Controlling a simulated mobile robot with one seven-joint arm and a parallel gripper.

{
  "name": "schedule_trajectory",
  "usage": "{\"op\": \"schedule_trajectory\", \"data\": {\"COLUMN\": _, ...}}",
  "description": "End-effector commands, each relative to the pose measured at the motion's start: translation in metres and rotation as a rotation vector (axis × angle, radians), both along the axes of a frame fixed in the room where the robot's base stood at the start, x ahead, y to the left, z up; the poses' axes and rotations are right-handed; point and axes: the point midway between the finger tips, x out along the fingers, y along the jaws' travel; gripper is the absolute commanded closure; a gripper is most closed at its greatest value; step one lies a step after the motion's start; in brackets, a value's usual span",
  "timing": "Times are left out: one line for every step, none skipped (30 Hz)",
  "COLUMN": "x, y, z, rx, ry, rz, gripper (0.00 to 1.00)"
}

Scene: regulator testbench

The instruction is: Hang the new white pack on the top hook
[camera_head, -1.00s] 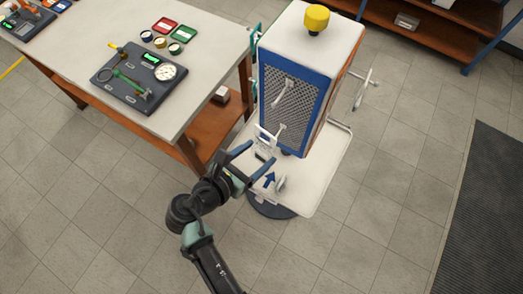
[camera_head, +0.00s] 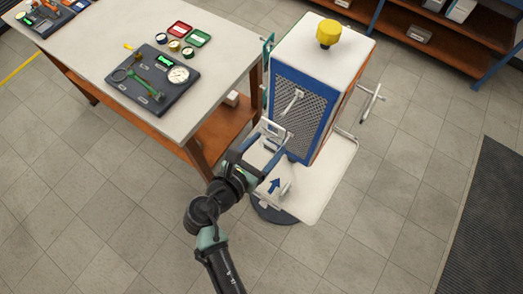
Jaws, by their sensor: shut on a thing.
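My gripper (camera_head: 265,152) has two blue fingers and is in front of the lower left part of the blue-framed mesh panel on a white cabinet. It is shut on a small white pack (camera_head: 270,128), which shows at the fingertips and is partly hidden by them. A white hook (camera_head: 293,102) sticks out of the upper part of the mesh panel (camera_head: 308,98). The pack is below and left of this hook, apart from it. Whether the pack touches the panel, I cannot tell.
The cabinet (camera_head: 345,55) with a yellow knob (camera_head: 328,33) stands on a white base plate (camera_head: 325,185). A small white item (camera_head: 286,189) lies near a blue arrow on the plate. A workbench (camera_head: 215,55) stands close on the left.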

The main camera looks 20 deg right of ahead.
Motion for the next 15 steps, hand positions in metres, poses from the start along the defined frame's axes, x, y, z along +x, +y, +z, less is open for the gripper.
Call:
{"op": "schedule_trajectory", "data": {"x": 0.002, "y": -0.003, "z": -0.001, "rx": 0.000, "ry": -0.001, "rz": -0.003, "gripper": 0.82}}
{"op": "schedule_trajectory", "data": {"x": 0.003, "y": -0.005, "z": -0.001, "rx": 0.000, "ry": -0.001, "rz": -0.003, "gripper": 0.82}}
{"op": "schedule_trajectory", "data": {"x": 0.005, "y": -0.007, "z": -0.001, "rx": 0.000, "ry": -0.001, "rz": -0.003, "gripper": 0.82}}
{"op": "schedule_trajectory", "data": {"x": 0.006, "y": -0.008, "z": -0.002, "rx": 0.000, "ry": -0.001, "rz": -0.003, "gripper": 0.82}}
{"op": "schedule_trajectory", "data": {"x": 0.007, "y": -0.010, "z": -0.002, "rx": 0.000, "ry": -0.001, "rz": -0.003, "gripper": 0.82}}
{"op": "schedule_trajectory", "data": {"x": 0.008, "y": -0.012, "z": -0.002, "rx": 0.000, "ry": -0.001, "rz": -0.003, "gripper": 0.82}}
{"op": "schedule_trajectory", "data": {"x": 0.009, "y": -0.013, "z": -0.002, "rx": 0.000, "ry": -0.001, "rz": -0.003, "gripper": 0.82}}
{"op": "schedule_trajectory", "data": {"x": 0.011, "y": -0.014, "z": -0.002, "rx": 0.000, "ry": -0.001, "rz": -0.003, "gripper": 0.82}}
{"op": "schedule_trajectory", "data": {"x": 0.012, "y": -0.016, "z": -0.003, "rx": -0.001, "ry": -0.001, "rz": -0.002, "gripper": 0.82}}
{"op": "schedule_trajectory", "data": {"x": 0.013, "y": -0.018, "z": -0.003, "rx": -0.001, "ry": -0.001, "rz": -0.002, "gripper": 0.82}}
{"op": "schedule_trajectory", "data": {"x": 0.014, "y": -0.019, "z": -0.003, "rx": 0.000, "ry": -0.001, "rz": -0.003, "gripper": 0.82}}
{"op": "schedule_trajectory", "data": {"x": 0.016, "y": -0.021, "z": -0.003, "rx": 0.000, "ry": -0.002, "rz": -0.004, "gripper": 0.82}}
{"op": "schedule_trajectory", "data": {"x": 0.017, "y": -0.023, "z": -0.003, "rx": 0.000, "ry": -0.002, "rz": -0.004, "gripper": 0.82}}
{"op": "schedule_trajectory", "data": {"x": 0.018, "y": -0.024, "z": -0.004, "rx": 0.000, "ry": -0.002, "rz": -0.004, "gripper": 0.82}}
{"op": "schedule_trajectory", "data": {"x": 0.019, "y": -0.026, "z": -0.004, "rx": 0.000, "ry": -0.001, "rz": -0.003, "gripper": 0.82}}
